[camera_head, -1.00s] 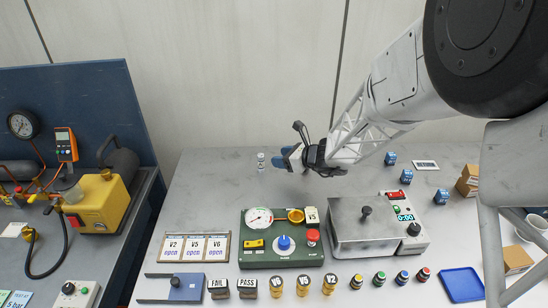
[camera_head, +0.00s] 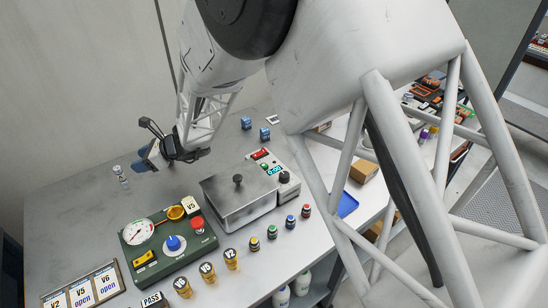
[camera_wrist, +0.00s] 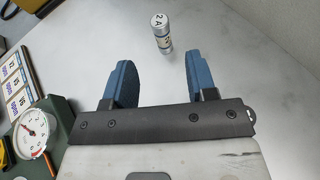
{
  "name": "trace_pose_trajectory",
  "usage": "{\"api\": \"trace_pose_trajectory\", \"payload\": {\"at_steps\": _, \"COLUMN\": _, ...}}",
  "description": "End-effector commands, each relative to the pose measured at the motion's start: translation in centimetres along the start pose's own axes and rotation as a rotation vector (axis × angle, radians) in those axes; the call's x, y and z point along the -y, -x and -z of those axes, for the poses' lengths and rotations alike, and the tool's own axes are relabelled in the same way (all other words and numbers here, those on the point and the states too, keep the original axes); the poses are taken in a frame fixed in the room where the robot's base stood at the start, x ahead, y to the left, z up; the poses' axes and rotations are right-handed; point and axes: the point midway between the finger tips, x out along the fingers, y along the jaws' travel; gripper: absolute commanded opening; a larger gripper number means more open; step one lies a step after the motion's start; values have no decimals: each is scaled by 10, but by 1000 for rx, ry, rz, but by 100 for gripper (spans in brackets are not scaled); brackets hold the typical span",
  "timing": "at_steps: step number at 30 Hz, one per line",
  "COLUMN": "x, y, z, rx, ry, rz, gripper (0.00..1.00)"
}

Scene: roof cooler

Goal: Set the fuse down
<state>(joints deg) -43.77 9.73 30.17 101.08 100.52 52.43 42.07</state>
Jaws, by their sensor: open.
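The fuse (camera_head: 121,175) is a small white cylinder with metal ends. It stands upright on the bare grey table, at the back left in the head view. In the wrist view the fuse (camera_wrist: 161,35) shows a "2 A" mark on its top cap. It is beyond the blue fingertips and roughly between their lines, touching neither. My gripper (camera_head: 143,163) is just to the right of the fuse in the head view, low over the table. In the wrist view my gripper (camera_wrist: 157,75) is open, with nothing between its fingers.
A green panel (camera_head: 150,256) with a gauge, knob and red button stands in front. A metal box with a lid (camera_head: 240,204) is right of it. Gold-topped cylinders (camera_head: 207,272) line the front. Status cards (camera_head: 85,292) lie front left. The table around the fuse is clear.

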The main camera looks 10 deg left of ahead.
Motion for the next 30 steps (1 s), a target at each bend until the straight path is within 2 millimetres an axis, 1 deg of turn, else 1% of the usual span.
{"api": "trace_pose_trajectory", "payload": {"at_steps": 5, "x": 0, "y": 0, "z": 0, "rx": 0, "ry": 0, "rz": 0, "gripper": 52}}
{"api": "trace_pose_trajectory", "payload": {"at_steps": 8, "x": 0, "y": 4, "z": -1, "rx": -2, "ry": 8, "rz": 0, "gripper": 52}}
{"api": "trace_pose_trajectory", "payload": {"at_steps": 11, "x": 0, "y": 16, "z": -3, "rx": -11, "ry": 31, "rz": -1, "gripper": 52}}
{"api": "trace_pose_trajectory", "payload": {"at_steps": 14, "x": 0, "y": 36, "z": -8, "rx": -26, "ry": 77, "rz": -4, "gripper": 52}}
{"api": "trace_pose_trajectory", "payload": {"at_steps": 17, "x": -2, "y": 67, "z": -12, "rx": -52, "ry": 143, "rz": -10, "gripper": 52}}
{"api": "trace_pose_trajectory", "payload": {"at_steps": 20, "x": -6, "y": 105, "z": -18, "rx": -87, "ry": 227, "rz": -17, "gripper": 52}}
{"api": "trace_pose_trajectory", "payload": {"at_steps": 21, "x": -9, "y": 122, "z": -18, "rx": -104, "ry": 262, "rz": -22, "gripper": 52}}
{"api": "trace_pose_trajectory", "payload": {"at_steps": 23, "x": -13, "y": 148, "z": -21, "rx": -131, "ry": 321, "rz": -29, "gripper": 52}}
{"api": "trace_pose_trajectory", "payload": {"at_steps": 24, "x": -17, "y": 165, "z": -21, "rx": -151, "ry": 357, "rz": -33, "gripper": 52}}
{"api": "trace_pose_trajectory", "payload": {"at_steps": 26, "x": -23, "y": 191, "z": -22, "rx": -181, "ry": 413, "rz": -42, "gripper": 52}}
{"api": "trace_pose_trajectory", "payload": {"at_steps": 27, "x": -28, "y": 208, "z": -23, "rx": -200, "ry": 453, "rz": -47, "gripper": 52}}
{"api": "trace_pose_trajectory", "payload": {"at_steps": 29, "x": -35, "y": 233, "z": -22, "rx": -233, "ry": 506, "rz": -56, "gripper": 52}}
{"api": "trace_pose_trajectory", "payload": {"at_steps": 30, "x": -40, "y": 249, "z": -22, "rx": -255, "ry": 543, "rz": -63, "gripper": 52}}
